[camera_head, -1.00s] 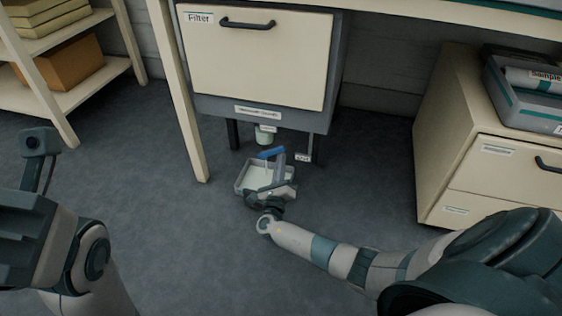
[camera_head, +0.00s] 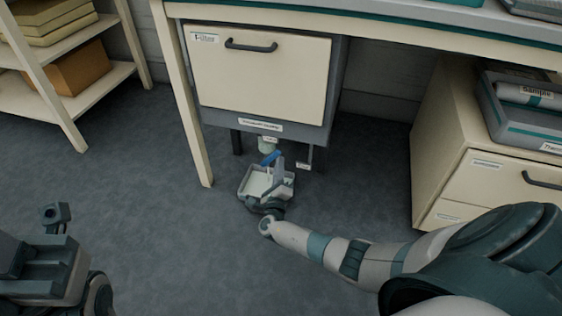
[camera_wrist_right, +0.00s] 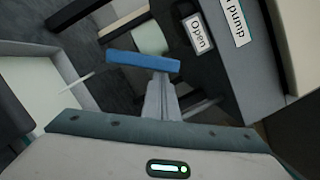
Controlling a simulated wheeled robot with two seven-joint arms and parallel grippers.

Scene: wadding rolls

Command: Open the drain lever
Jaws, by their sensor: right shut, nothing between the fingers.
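The drain lever (camera_head: 271,158) is a small blue bar below the cream filter cabinet (camera_head: 262,72). It also shows as a blue bar across the upper middle of the right wrist view (camera_wrist_right: 143,61). My right gripper (camera_head: 280,163) is shut with nothing between its fingers. Its fingertips (camera_wrist_right: 160,80) are right at the lever's near side; I cannot tell whether they touch it. A tag reading "Open" (camera_wrist_right: 198,37) hangs to the right of the lever. My left gripper (camera_head: 55,214) is at the far lower left, away from the lever; its jaws are unclear.
A shallow pale tray (camera_head: 252,181) stands on the floor under the drain, with a thin pale line above it. The desk leg (camera_head: 186,110) is left of the cabinet. A drawer unit (camera_head: 455,150) stands right, shelves (camera_head: 65,105) left.

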